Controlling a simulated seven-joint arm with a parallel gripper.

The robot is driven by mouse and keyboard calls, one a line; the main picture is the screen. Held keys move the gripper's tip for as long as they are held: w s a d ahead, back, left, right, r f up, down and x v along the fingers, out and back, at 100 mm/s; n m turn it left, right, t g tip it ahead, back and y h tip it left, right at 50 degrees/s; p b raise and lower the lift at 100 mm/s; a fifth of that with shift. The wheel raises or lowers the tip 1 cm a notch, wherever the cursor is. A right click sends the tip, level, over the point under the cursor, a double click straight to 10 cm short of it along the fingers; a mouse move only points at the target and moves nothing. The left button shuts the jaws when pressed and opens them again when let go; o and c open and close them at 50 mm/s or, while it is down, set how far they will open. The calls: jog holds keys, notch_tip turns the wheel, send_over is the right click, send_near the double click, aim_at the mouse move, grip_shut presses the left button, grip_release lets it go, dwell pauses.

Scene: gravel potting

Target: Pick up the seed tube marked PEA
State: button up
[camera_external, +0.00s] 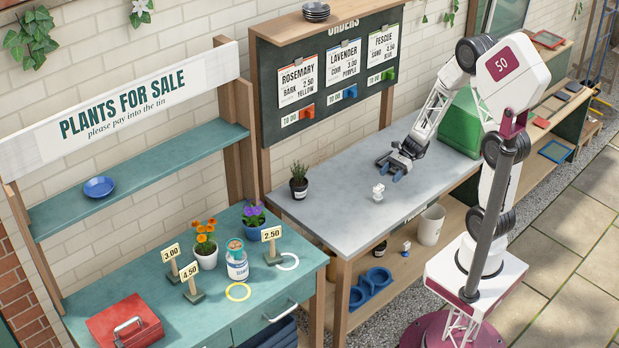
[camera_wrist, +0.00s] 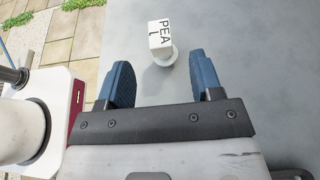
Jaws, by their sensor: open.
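The seed tube marked PEA (camera_wrist: 160,38) is a small white piece with black letters, on the grey bench top. In the wrist view it lies beyond my fingertips, near the middle of the gap, with nothing touching it. In the external view a small white object (camera_external: 379,191) stands on the bench, and its lettering is too small to read there. My gripper (camera_external: 390,171) has blue fingers and is open and empty above the bench, just behind and right of that white object. The fingers also show in the wrist view (camera_wrist: 162,82).
A potted plant (camera_external: 299,181) stands at the bench's left. A green box (camera_external: 460,124) is at its right end. The grey bench top (camera_external: 340,215) is clear around the tube.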

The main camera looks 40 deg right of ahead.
aim_at(381, 185)
jog(key=shift+x, duration=1.2)
jog(key=shift+a, duration=0.1)
jog(key=shift+x, duration=2.5)
jog(key=shift+c, duration=0.2)
jog(key=c, duration=1)
